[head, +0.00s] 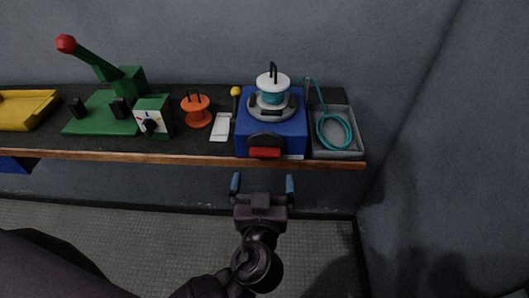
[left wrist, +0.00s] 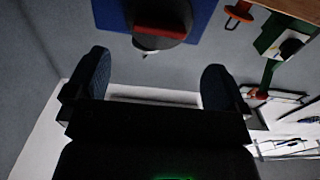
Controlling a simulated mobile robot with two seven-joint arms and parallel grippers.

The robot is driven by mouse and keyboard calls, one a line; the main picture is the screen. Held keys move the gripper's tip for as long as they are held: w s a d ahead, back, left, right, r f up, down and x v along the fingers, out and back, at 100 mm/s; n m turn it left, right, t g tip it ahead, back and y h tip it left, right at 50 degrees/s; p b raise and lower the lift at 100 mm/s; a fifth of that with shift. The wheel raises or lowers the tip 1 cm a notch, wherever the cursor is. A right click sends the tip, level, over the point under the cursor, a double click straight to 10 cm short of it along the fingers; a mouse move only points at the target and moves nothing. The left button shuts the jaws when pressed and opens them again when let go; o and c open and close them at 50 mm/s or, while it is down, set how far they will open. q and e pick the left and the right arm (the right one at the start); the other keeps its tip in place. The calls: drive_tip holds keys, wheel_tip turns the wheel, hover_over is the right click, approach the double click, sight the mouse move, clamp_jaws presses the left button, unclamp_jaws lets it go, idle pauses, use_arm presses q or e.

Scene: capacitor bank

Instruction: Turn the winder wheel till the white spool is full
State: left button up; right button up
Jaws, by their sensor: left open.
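The blue winder box (head: 284,139) stands near the right end of the bench. The white spool (head: 273,80) sits upright on top of it, with teal wire (head: 270,98) around its core. The dark winder wheel (head: 267,139) is on the box's front, with a red handle (head: 264,153) low on it. My left gripper (head: 262,184) is open and empty below and in front of the bench edge, apart from the wheel. In the left wrist view, the wheel (left wrist: 160,14) shows beyond the two spread fingers (left wrist: 157,82). My right gripper is out of view.
A grey tray (head: 337,154) with a teal wire coil (head: 333,130) is right of the winder. To its left are a white card (head: 221,127), an orange spool (head: 196,110), a green lever press (head: 102,115) and a yellow tray (head: 25,108). The space before the bench is open.

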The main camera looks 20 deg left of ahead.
sight(265, 156)
use_arm(q)
drive_tip(key=p+x, duration=0.1)
drive_tip(key=x, duration=0.6)
drive_tip(key=shift+w+a, duration=0.15)
drive_tip(key=shift+w, duration=0.35)
drive_tip(key=shift+w+f, duration=0.1)
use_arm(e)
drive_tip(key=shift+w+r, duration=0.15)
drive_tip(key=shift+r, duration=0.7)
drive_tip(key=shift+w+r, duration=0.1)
use_arm(q)
drive_tip(key=c, duration=0.5)
drive_tip(key=shift+c, duration=0.2)
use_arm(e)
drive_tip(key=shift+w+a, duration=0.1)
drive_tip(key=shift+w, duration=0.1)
